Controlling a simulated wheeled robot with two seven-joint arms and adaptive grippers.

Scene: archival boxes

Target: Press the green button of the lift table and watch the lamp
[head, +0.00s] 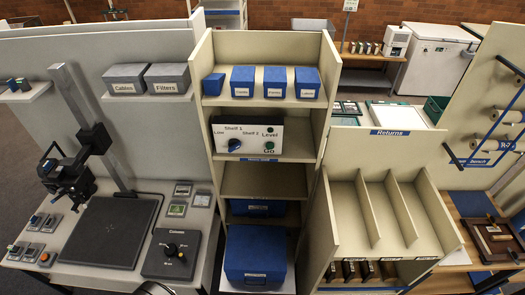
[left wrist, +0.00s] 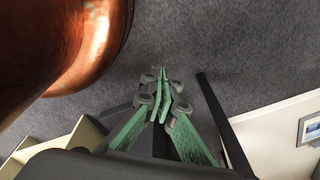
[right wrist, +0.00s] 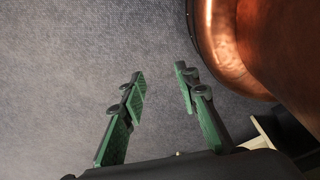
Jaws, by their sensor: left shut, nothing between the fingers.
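The control panel (head: 290,137) of the lift table stands in the middle shelf unit in the head view, white-faced with dark ends. The green button (head: 269,146), marked GO, is at its lower right. A small round green lamp (head: 270,128) sits above it by the word Level; it looks dark, but I cannot tell surely whether it is lit. My left gripper (left wrist: 163,82) is shut and empty over grey floor in the left wrist view. My right gripper (right wrist: 160,78) is open and empty. Neither gripper shows in the head view.
Blue boxes (head: 275,82) stand on the shelf above the panel, and a large blue box (head: 255,257) sits below. A copy stand (head: 107,233) and a knob box (head: 170,254) are on the left table. The Returns rack (head: 345,215) stands at right.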

